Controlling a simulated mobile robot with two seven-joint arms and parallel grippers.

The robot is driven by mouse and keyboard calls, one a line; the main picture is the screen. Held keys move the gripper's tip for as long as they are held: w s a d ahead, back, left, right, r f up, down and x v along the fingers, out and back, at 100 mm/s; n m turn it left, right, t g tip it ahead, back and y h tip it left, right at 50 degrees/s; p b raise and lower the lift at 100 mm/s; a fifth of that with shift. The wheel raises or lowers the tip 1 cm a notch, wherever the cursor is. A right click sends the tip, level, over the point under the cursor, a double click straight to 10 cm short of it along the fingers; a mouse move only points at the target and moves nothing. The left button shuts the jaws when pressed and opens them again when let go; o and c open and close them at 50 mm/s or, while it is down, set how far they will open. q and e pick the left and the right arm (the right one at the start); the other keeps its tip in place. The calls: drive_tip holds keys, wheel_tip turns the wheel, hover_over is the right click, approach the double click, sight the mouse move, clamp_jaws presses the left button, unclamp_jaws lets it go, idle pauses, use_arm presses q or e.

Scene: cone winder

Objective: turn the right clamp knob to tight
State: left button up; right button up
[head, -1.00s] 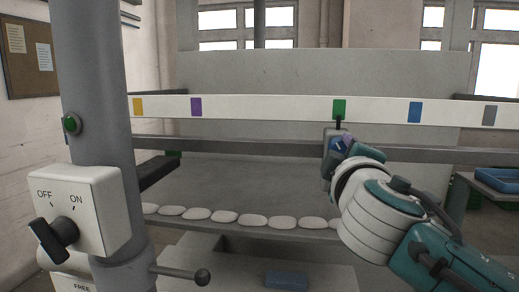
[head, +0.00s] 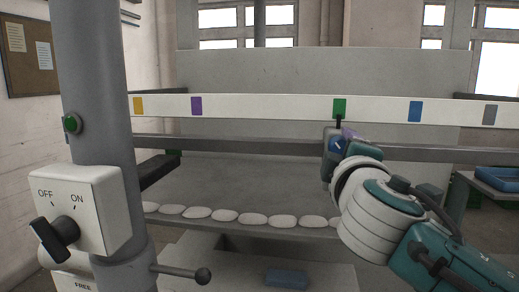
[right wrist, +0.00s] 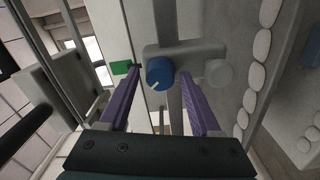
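The blue clamp knob (right wrist: 160,73) has a white pointer line and sits on a grey clamp block (right wrist: 195,50). In the right wrist view the line points down and to the left. My right gripper (right wrist: 160,70) is open, its purple fingers on either side of the knob with a visible gap on each side. In the head view the blue knob (head: 335,144) shows small below the green mark (head: 339,108), beside my right gripper (head: 345,142), which partly hides the clamp. My left gripper is out of view.
A white rail (head: 265,106) with coloured marks runs across the scene. A grey post (head: 97,130) with an OFF/ON switch box (head: 95,200) and a ball-ended lever (head: 202,275) stands at left. Several white oval pieces (head: 253,220) line the ledge below. A blue tray (head: 497,178) is at right.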

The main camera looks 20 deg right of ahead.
drive_tip(key=shift+o, duration=0.6)
drive_tip(key=b+v, duration=0.3)
drive_tip(key=v, duration=0.7)
drive_tip(key=shift+b, duration=0.3)
